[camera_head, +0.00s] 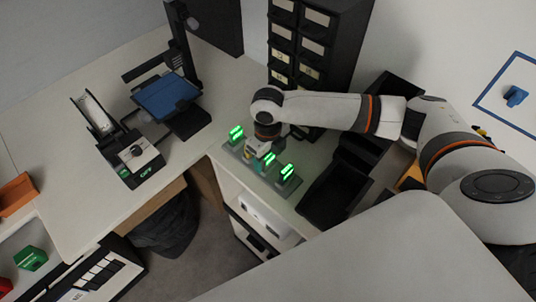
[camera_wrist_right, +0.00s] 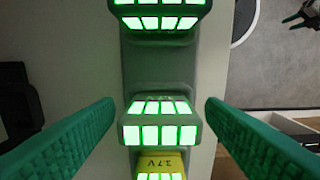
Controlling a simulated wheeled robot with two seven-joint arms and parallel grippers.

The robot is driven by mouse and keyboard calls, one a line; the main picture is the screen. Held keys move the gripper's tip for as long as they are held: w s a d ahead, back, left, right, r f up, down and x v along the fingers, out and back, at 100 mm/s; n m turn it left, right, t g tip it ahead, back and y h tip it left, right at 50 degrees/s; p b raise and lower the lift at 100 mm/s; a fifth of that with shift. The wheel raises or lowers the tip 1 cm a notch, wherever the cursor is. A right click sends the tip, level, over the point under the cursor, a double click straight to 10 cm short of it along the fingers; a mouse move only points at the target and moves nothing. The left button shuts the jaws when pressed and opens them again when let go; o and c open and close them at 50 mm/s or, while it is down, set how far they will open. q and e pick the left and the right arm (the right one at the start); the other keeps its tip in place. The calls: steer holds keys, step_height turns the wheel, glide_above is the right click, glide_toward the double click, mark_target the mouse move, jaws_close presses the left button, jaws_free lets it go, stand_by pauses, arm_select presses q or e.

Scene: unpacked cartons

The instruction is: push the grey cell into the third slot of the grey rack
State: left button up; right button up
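The grey rack (camera_head: 253,163) lies along the edge of the white table, with several green-lit cells in it. My right gripper (camera_head: 262,157) is above the rack in the head view. In the right wrist view its green fingers (camera_wrist_right: 160,103) are apart, one on each side of the rack. A grey cell with lit bars (camera_wrist_right: 160,118) stands between them, touching neither finger. Another grey cell (camera_wrist_right: 160,14) is farther up, past a bare stretch of rack. A yellow cell (camera_wrist_right: 160,162) is below the middle one. How deep each cell sits cannot be told.
Black trays (camera_head: 335,195) lie right of the rack, and a black drawer cabinet (camera_head: 312,50) stands behind. A device with a blue plate (camera_head: 167,95) is on the left table. A dark, green-tipped shape (camera_wrist_right: 304,14), possibly my left gripper, is cut off at the wrist view's corner.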

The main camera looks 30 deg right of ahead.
step_height(320, 180, up, 12)
steer(key=b, duration=0.1)
steer(key=shift+b, duration=0.35)
stand_by(0.9)
